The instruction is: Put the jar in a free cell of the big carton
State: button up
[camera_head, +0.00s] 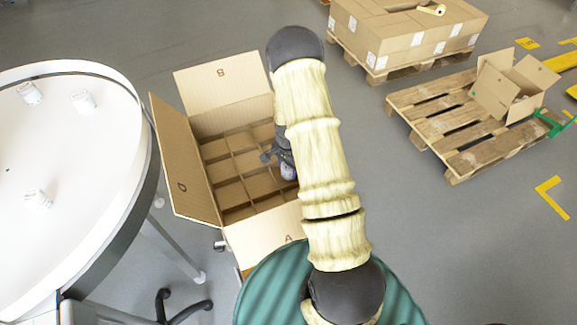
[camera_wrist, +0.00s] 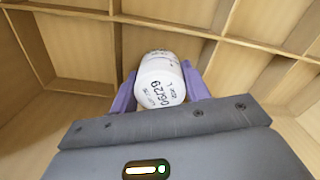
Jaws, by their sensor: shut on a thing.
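The big carton (camera_head: 186,165) stands open with its flaps folded out, and a grid of dividers splits it into cells. The cells in sight on the left and at the front look empty; my arm hides the right part. My gripper (camera_wrist: 158,92) is shut on a white jar (camera_wrist: 160,78) with printed dark text, its purple fingers on either side of it. In the head view my gripper (camera_head: 287,168) is over the right side of the carton, partly behind my arm. In the wrist view, divider walls (camera_wrist: 180,30) lie just beyond the jar. I cannot tell whether the jar is below the divider tops.
Loaded cartons (camera_head: 400,40) on a pallet stand at the back right. Another pallet (camera_head: 465,120) holds a small open box (camera_head: 497,90). Grey floor between is clear.

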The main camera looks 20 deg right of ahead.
jog(key=shift+f, duration=0.35)
jog(key=o, duration=1.1)
jog(key=shift+r, duration=0.15)
notch_tip(320, 180, up, 17)
jog(key=shift+b, duration=0.45)
jog(key=shift+r, duration=0.1)
